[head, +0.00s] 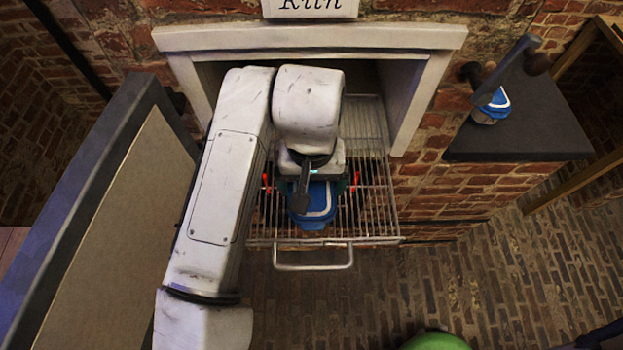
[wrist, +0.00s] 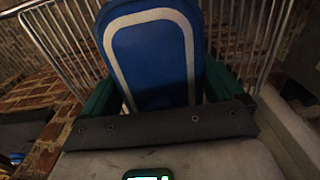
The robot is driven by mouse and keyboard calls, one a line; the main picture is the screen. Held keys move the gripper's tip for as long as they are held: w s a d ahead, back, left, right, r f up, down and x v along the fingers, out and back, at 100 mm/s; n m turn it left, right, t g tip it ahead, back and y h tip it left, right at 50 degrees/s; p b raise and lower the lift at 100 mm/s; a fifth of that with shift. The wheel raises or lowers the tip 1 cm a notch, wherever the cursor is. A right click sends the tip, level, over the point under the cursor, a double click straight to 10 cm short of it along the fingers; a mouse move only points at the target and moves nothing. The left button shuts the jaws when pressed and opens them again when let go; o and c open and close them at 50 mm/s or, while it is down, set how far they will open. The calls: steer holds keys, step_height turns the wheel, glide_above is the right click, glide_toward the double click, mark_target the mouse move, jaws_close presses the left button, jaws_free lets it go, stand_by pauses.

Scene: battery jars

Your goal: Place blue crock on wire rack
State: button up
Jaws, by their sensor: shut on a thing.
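The blue crock (head: 313,212) has a pale band around its top and sits between the fingers of my gripper (head: 312,186). In the wrist view, the blue crock (wrist: 155,60) fills the space between my green fingers, and my gripper (wrist: 160,88) is shut on it. The wire rack (head: 378,205) is pulled out of the kiln opening, with its handle at the front. The crock is over the rack's middle; I cannot tell whether its base touches the wires. My arm hides the rack's left part.
The kiln opening has a white frame (head: 440,75). Its open door (head: 115,215) stands on the left. At the right, a dark ledge (head: 540,130) holds a small blue and white object (head: 492,106). A green rounded thing (head: 436,341) shows at the bottom edge. The rack's right side is bare.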

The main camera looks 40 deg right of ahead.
steer(key=shift+f, duration=0.15)
steer(key=o, duration=1.2)
step_height(320, 180, up, 12)
steer(key=shift+r, duration=0.2)
